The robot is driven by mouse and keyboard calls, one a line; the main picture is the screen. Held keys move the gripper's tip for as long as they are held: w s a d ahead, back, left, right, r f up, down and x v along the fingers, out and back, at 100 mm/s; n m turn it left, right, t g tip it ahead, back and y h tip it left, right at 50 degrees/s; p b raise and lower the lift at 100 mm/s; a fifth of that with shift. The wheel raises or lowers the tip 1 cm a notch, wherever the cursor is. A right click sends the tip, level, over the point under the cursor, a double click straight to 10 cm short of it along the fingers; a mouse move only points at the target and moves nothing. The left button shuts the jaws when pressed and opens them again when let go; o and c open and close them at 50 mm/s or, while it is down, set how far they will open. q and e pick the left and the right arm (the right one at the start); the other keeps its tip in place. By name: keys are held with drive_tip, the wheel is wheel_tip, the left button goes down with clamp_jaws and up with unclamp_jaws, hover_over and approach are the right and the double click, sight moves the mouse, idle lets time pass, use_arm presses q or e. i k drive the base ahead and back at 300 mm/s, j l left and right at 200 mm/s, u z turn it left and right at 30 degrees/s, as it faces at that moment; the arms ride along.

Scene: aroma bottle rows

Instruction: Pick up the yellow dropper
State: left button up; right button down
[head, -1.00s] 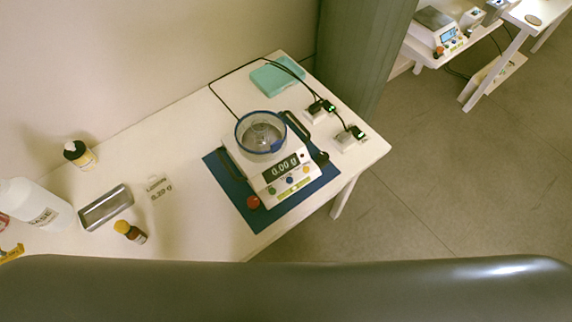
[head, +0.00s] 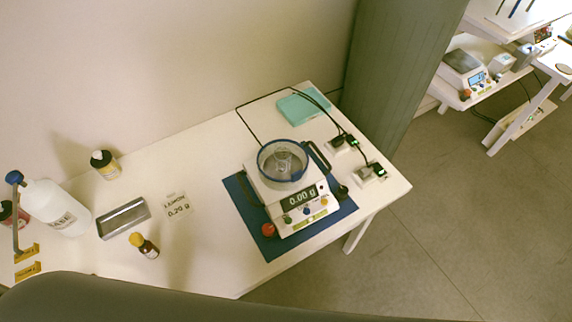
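I cannot tell whether the bottle is upright or tilted. Neither of my grippers is in view. A dark, smooth curved shape covers the bottom edge of the view and hides the near part of the table.
A scale (head: 300,200) with a blue-rimmed glass bowl (head: 283,161) stands on a blue mat (head: 335,206). A wall bounds the table's back.

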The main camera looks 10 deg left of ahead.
sight(136, 238)
drive_tip(key=u, duration=1.75)
